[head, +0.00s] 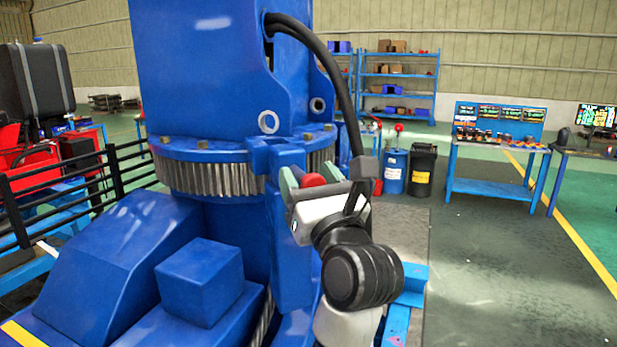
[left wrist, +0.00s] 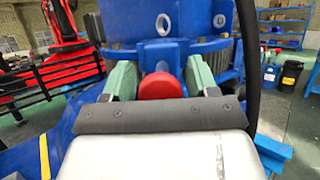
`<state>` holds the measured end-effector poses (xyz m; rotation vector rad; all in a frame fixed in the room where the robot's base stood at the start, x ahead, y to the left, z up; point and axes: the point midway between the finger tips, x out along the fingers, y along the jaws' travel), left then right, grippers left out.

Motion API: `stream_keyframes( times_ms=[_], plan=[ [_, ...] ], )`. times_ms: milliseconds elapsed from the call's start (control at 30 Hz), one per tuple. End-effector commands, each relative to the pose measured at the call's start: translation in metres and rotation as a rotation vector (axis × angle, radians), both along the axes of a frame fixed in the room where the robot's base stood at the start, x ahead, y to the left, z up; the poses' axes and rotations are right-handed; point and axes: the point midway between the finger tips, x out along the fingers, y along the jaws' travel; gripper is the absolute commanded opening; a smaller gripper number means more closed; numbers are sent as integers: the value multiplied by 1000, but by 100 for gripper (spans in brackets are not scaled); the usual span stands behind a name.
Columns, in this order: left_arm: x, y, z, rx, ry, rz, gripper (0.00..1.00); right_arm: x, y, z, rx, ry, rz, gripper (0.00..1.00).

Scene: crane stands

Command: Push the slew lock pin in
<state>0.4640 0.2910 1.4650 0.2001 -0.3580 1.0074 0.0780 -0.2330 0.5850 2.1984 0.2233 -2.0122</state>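The slew lock pin shows as a round red knob (head: 313,180) at the blue bracket (head: 293,240) below the toothed slew ring (head: 210,178). My left gripper (head: 311,176) is at the bracket, its two green fingers on either side of the knob. In the left wrist view the red knob (left wrist: 160,87) sits between the spread fingers, close in front of the dark palm edge. The fingers look open around it; whether the palm touches the knob is hidden. The pin's shaft is mostly hidden behind the knob. My right gripper is not in view.
A black hose (head: 345,90) hangs down close to the right of my left gripper. The blue machine base (head: 120,265) with a box-shaped block fills the lower left. Black railings (head: 75,180) stand at left. A workbench (head: 495,155) stands at right beyond open floor.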

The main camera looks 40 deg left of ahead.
Motion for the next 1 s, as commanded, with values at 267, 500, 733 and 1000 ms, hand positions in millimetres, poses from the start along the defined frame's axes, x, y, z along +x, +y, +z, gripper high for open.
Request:
stream_keyframes(
  times_ms=[267, 500, 733, 1000],
  plan=[
    [0, 0, 0, 0, 0, 0, 15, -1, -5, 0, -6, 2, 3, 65],
    [3, 5, 0, 0, 1, 3, 0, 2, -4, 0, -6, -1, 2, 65],
    [24, 40, 0, 0, 1, 4, 0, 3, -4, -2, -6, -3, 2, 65],
    [28, 47, 1, 1, -2, 1, 0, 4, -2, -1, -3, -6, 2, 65]
  ],
)
